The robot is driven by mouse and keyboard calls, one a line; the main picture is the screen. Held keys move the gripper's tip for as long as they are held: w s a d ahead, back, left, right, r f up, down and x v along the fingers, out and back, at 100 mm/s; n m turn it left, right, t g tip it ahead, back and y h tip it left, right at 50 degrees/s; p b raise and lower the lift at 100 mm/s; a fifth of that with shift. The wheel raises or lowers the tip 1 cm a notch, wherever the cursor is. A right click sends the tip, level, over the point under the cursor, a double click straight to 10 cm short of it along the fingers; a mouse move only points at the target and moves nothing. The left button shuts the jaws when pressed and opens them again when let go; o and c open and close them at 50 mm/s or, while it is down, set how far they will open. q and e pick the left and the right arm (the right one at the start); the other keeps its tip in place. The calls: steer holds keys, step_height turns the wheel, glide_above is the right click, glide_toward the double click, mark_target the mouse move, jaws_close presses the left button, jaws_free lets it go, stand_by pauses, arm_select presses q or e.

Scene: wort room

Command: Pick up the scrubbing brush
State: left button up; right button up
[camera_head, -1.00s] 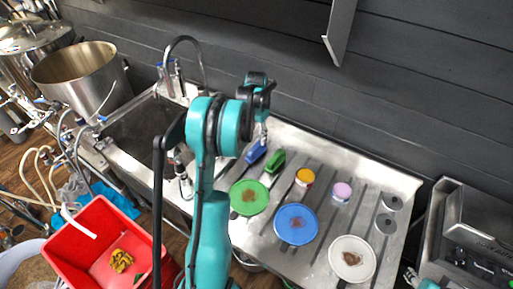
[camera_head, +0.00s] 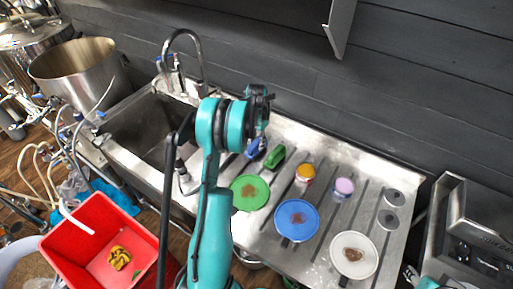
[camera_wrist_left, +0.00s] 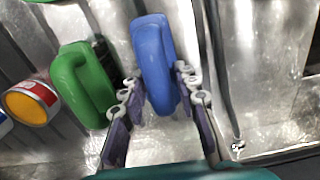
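Two brush-like things with looped handles lie side by side on the steel drainboard, one blue (camera_head: 251,152) and one green (camera_head: 274,159). Dark bristles show beside the green one (camera_wrist_left: 82,84) in the left wrist view; no bristles show on the blue one (camera_wrist_left: 153,58). My left gripper (camera_wrist_left: 160,97) is open, with one finger on each side of the blue brush's near end. Whether either finger touches it is unclear. In the head view my left gripper (camera_head: 262,138) hangs over the blue brush and partly hides it. Part of my right arm shows at the bottom right edge.
Green (camera_head: 249,192), blue (camera_head: 296,220) and white (camera_head: 354,255) plates lie in front of the brushes. An orange-topped can (camera_head: 305,172) and a purple-topped one (camera_head: 343,187) stand to the right. The sink (camera_head: 140,130) and tap (camera_head: 184,34) are left; a wall is behind.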

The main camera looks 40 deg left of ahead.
mark_target(257, 141)
arm_select(q)
jaws_close()
steer(key=shift+r, duration=0.4)
step_height(257, 141, up, 4)
steer(key=shift+s+d+f+p, duration=0.1)
steer(key=shift+s+p, duration=0.05)
steer(key=shift+p, duration=0.6)
steer(key=s+d+r+p, duration=0.2)
steer(key=s+d+r, duration=0.4)
steer(key=s, duration=0.3)
steer(key=shift+s+r, duration=0.2)
steer(key=shift+s, duration=0.1)
